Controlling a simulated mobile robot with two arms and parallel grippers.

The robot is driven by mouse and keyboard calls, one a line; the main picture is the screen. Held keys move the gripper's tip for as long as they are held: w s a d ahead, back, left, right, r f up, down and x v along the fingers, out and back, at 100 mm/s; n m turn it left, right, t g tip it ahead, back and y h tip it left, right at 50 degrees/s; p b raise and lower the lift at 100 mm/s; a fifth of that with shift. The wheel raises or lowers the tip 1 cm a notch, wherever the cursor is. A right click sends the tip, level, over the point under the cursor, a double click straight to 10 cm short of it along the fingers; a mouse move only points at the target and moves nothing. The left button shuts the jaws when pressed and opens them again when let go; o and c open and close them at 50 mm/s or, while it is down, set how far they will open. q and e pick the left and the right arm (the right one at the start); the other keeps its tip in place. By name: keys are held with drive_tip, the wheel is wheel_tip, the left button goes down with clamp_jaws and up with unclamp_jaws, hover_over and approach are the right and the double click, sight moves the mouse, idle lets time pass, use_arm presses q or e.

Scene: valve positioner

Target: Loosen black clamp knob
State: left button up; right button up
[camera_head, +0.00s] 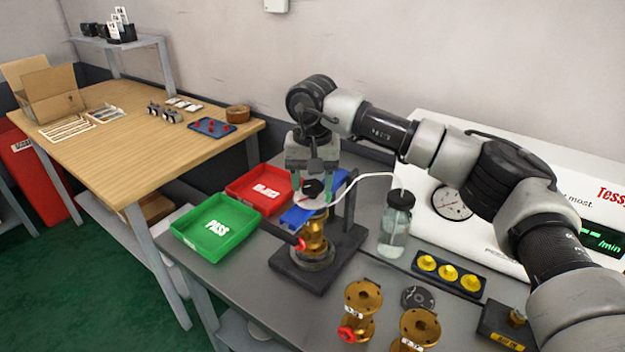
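The black clamp knob (313,187) sits on top of the blue clamp bar (298,214), above a brass valve (315,236) with a red handle. The valve stands upright on a dark fixture base (318,260). My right gripper (314,186) points down over the fixture, with its green-padded fingertips on either side of the knob. The fingers look spread, with a small gap to the knob; contact is hard to make out. My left gripper is out of view.
A green PASS tray (216,226) and a red tray (261,188) stand left of the fixture. Right of it are a glass bottle (394,232) with a white tube, a black holder with yellow caps (448,273) and a gauge unit (453,203). Brass valves (362,298) stand in front.

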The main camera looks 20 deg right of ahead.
sight(312, 184)
drive_tip(key=shift+o, duration=1.4)
drive_tip(key=shift+r, duration=0.1)
wheel_tip(312, 184, up, 11)
drive_tip(key=shift+f+b, duration=0.2)
drive_tip(key=shift+b, duration=0.1)
drive_tip(key=shift+f, duration=0.1)
